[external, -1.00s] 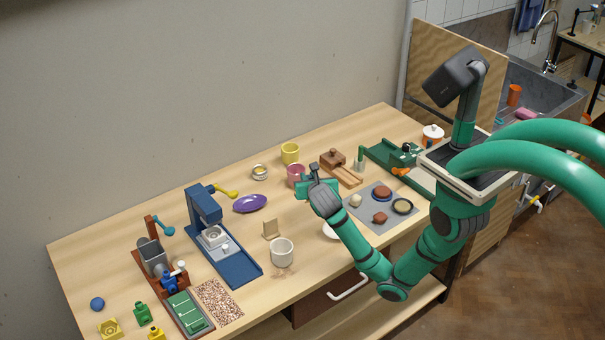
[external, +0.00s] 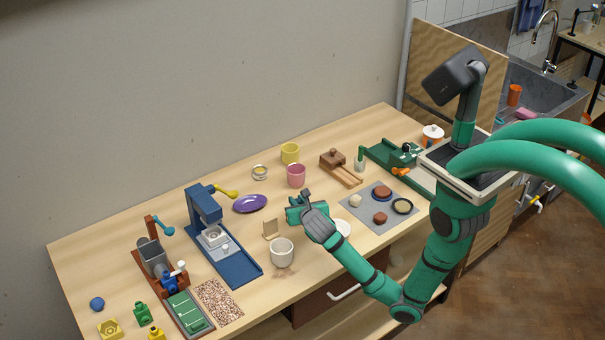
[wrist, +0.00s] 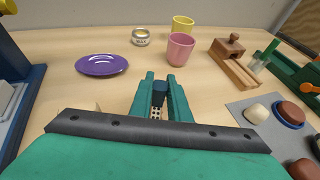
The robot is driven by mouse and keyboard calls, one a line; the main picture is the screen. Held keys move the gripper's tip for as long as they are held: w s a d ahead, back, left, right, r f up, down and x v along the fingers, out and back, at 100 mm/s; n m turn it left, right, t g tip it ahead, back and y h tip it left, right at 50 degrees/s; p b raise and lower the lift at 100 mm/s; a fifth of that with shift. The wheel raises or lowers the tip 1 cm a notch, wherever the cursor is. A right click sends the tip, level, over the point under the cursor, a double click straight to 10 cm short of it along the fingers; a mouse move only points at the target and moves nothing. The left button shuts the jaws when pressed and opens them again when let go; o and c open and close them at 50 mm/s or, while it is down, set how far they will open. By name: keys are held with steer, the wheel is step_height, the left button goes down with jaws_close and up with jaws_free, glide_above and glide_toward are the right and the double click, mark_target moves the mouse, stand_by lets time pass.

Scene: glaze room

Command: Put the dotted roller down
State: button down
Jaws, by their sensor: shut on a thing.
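My gripper (external: 296,209) is over the middle of the table, between the small wooden stand (external: 270,229) and the pink cup (external: 296,175). In the wrist view, my gripper (wrist: 160,88) is shut on the dotted roller (wrist: 156,112). A pale, dark-dotted part of the roller and a dark blue part show between the fingers; the rest is hidden. I cannot tell whether it touches the table. The small wooden stand is just left of my gripper in the external view.
A cream cup (external: 282,252) stands in front of my gripper, with a white dish (external: 341,229) to the right. A purple plate (external: 250,203) lies to the left. A grey mat (external: 364,212) with several round pieces is to the right.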

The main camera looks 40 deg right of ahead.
steer(key=shift+f, duration=0.5)
steer(key=shift+f, duration=0.25)
steer(key=shift+s+f, duration=0.1)
steer(key=shift+f, duration=0.45)
steer(key=c, duration=1.7)
jaws_free()
steer(key=shift+o, duration=0.2)
steer(key=shift+r, duration=0.1)
steer(key=shift+r, duration=0.2)
steer(key=v, duration=1.2)
steer(key=shift+r, duration=0.45)
